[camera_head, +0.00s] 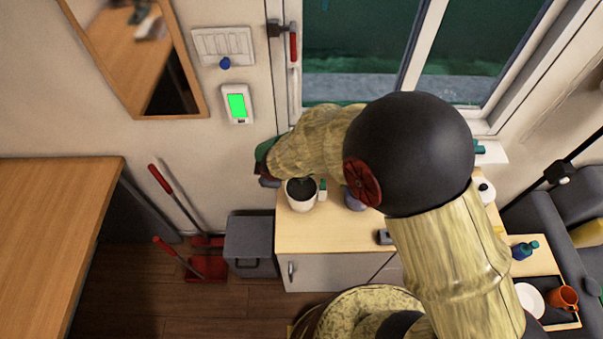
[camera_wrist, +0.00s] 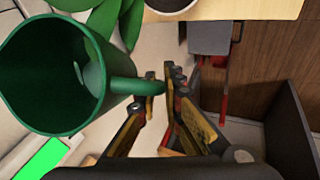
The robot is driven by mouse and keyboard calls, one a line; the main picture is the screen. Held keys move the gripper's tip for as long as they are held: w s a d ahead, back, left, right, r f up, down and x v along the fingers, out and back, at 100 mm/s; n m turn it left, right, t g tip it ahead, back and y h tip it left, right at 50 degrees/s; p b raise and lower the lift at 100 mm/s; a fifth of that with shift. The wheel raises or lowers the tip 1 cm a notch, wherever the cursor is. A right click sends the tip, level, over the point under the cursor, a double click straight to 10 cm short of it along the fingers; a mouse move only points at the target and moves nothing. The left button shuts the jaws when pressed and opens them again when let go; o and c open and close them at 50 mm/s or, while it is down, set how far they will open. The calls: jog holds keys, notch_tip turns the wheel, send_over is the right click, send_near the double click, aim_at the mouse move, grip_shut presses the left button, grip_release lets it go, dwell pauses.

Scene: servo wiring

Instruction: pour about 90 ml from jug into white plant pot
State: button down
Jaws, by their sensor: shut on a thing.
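The green jug (camera_wrist: 40,75) fills the left of the wrist view, with its open mouth toward the camera. I cannot make out liquid inside. My gripper (camera_wrist: 163,90) is shut on the jug's handle (camera_wrist: 128,86). In the head view, a bit of the green jug (camera_head: 264,153) shows at the end of my arm, most of it hidden; my gripper (camera_head: 268,181) shows there as a dark piece. The white plant pot (camera_head: 301,203) with dark soil stands on the cabinet, just right of and below my gripper. Its rim edge (camera_wrist: 172,11) shows at the wrist view's top.
The wooden-topped cabinet (camera_head: 340,235) holds a small white-and-green bottle (camera_head: 322,190) beside the pot and a bluish item partly behind my arm. Green leaves (camera_wrist: 130,22) lie close to the jug in the wrist view. A grey bin (camera_head: 250,245) stands left of the cabinet. The window is behind.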

jog(key=shift+g+h+p, duration=0.3)
jog(key=shift+p, duration=0.35)
jog(key=shift+f, duration=0.1)
jog(key=shift+p, duration=0.75)
jog(key=shift+w+a+r+g+h+p, duration=0.1)
jog(key=shift+w+a+g+h+p, duration=0.25)
jog(key=shift+g+h+p, duration=1.1)
jog(key=shift+w+a+r+g+h+p, duration=0.2)
jog(key=shift+w+h+p, duration=0.35)
jog(key=shift+p, duration=1.85)
jog(key=shift+w+a+f+g+h+p, duration=0.1)
jog(key=shift+w+a+g+h+p, duration=0.25)
jog(key=shift+g+h+p, duration=1.1)
jog(key=shift+s+t+y+p, duration=0.1)
jog(key=shift+t+y+p, duration=0.3)
jog(key=shift+t, duration=0.3)
